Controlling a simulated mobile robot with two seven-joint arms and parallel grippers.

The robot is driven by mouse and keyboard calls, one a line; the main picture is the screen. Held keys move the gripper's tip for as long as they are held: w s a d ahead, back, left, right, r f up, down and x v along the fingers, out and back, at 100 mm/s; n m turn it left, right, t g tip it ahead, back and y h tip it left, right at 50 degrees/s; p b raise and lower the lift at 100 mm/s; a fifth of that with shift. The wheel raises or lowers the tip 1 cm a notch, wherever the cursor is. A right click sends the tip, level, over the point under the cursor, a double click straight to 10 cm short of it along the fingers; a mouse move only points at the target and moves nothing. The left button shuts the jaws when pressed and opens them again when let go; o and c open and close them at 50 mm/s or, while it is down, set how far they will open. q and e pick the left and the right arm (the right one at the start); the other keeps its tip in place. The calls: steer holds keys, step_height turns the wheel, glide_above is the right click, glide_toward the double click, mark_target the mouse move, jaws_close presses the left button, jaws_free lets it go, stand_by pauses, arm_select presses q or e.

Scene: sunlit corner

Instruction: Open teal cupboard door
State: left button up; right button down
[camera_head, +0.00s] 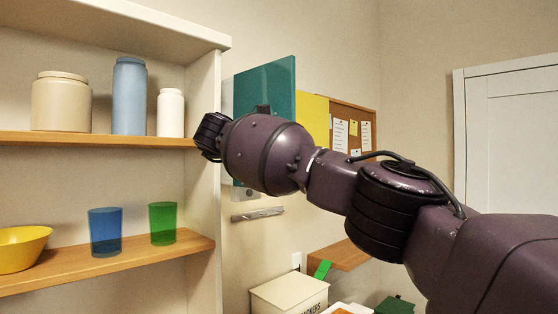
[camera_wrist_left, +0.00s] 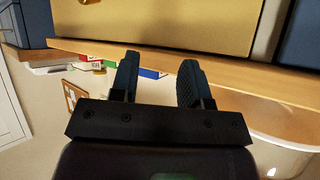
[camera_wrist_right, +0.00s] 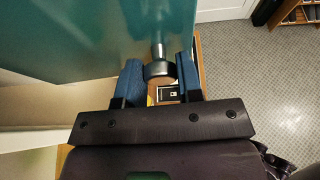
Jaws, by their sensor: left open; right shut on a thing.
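The teal cupboard door (camera_head: 266,88) stands beyond my right arm in the head view, its lower part hidden by my wrist. It looks set at an angle to the yellow panel (camera_head: 313,113) beside it. In the right wrist view the teal door (camera_wrist_right: 90,35) fills the upper left. My right gripper (camera_wrist_right: 159,74) is shut on its dark round knob (camera_wrist_right: 158,53), one finger on each side. The head view hides these fingers. My left gripper (camera_wrist_left: 158,80) is open and empty in the left wrist view, below a wooden shelf edge. It is outside the head view.
A shelf unit (camera_head: 205,90) at left holds jars, a blue cup (camera_head: 105,231), a green cup (camera_head: 163,223) and a yellow bowl (camera_head: 22,247). A white box (camera_head: 288,293) stands low in front. A corkboard (camera_head: 352,125) and a white door (camera_head: 512,140) are at right.

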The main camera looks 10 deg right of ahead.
arm_select(q)
steer(key=shift+s+a+r+p, duration=0.3)
steer(key=shift+s+p, duration=0.05)
steer(key=shift+p, duration=0.45)
arm_select(e)
steer(key=shift+s+a+r+m+g+h, duration=0.1)
steer(key=shift+s+a+m+g+h, duration=0.2)
steer(key=shift+a, duration=0.3)
steer(key=shift+s+a+r+m+g+h, duration=0.1)
steer(key=shift+s+a+m+g+h, duration=0.1)
steer(key=shift+a+m+g+h, duration=0.3)
arm_select(q)
steer(key=shift+f, duration=0.1)
arm_select(e)
steer(key=shift+a, duration=0.15)
arm_select(q)
steer(key=shift+w+r, duration=0.1)
steer(key=shift+r, duration=0.15)
arm_select(e)
steer(key=c, duration=0.8)
jaws_free()
steer(key=shift+f, duration=0.15)
arm_select(q)
steer(key=shift+f, duration=0.15)
arm_select(e)
steer(key=shift+v, duration=3.8)
steer(key=shift+y, duration=0.3)
